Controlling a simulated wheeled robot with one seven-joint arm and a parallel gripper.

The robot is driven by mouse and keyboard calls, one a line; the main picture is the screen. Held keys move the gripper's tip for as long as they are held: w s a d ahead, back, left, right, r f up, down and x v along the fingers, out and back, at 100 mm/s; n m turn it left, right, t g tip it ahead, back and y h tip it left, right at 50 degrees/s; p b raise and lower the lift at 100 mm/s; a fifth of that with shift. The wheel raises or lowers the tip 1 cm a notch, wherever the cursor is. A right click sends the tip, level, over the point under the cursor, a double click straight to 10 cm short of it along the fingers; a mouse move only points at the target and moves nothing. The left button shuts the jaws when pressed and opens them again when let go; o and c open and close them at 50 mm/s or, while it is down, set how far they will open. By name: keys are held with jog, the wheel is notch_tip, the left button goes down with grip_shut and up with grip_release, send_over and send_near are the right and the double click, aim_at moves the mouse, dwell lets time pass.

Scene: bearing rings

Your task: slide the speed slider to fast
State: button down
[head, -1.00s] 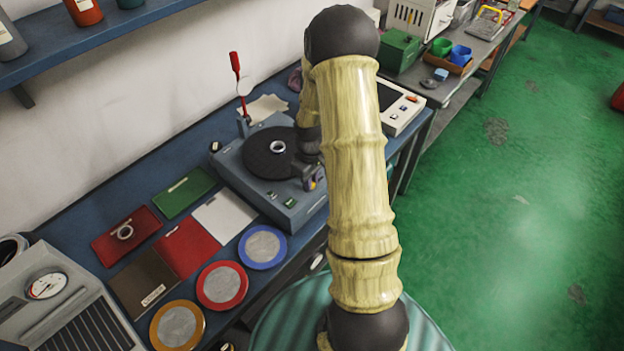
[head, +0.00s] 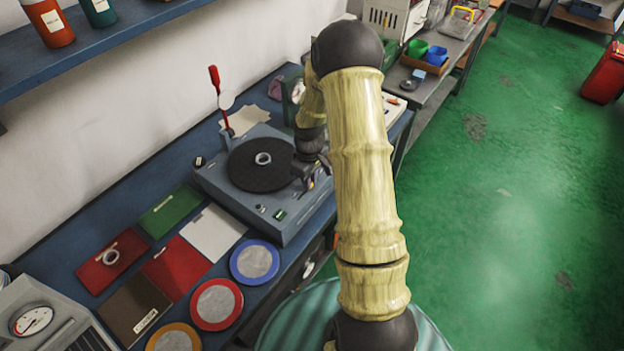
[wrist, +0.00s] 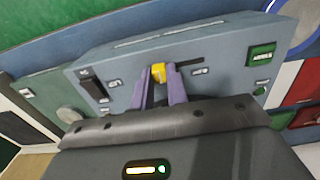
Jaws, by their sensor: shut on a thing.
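The speed slider has a yellow knob (wrist: 158,73) on the grey front panel of the turntable machine (wrist: 220,52). A dark slot (wrist: 188,63) runs from the knob to the right in the wrist view. My gripper (wrist: 162,82) has its purple fingers shut on the yellow knob, at the left part of the visible slot. Small labels sit on either side of the slot, too small to read. In the head view the machine (head: 285,222) stands on the bench with a dark round plate (head: 258,178); my arm hides the knob there.
A metal ring (head: 263,158) lies on the plate.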

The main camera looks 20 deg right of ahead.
jog(key=shift+w+d+r, duration=0.1)
jog(key=shift+d, duration=0.05)
jog(key=c, duration=1.4)
grip_release()
jog(key=shift+d, duration=0.1)
jog(key=shift+o, duration=0.2)
notch_tip(320, 180, up, 17)
jog(key=b, duration=0.2)
jog(key=shift+r, duration=0.15)
jog(key=s+a+f+m+t, duration=0.1)
jog(key=s+a+m, duration=0.2)
jog(key=s+a, duration=0.2)
jog(key=s+a+f+m+t, duration=0.1)
jog(key=s+a, duration=0.4)
jog(key=s, duration=0.7)
jog(key=shift+a+m+t, duration=0.3)
jog(key=shift+a+m, duration=0.05)
jog(key=shift+m, duration=0.55)
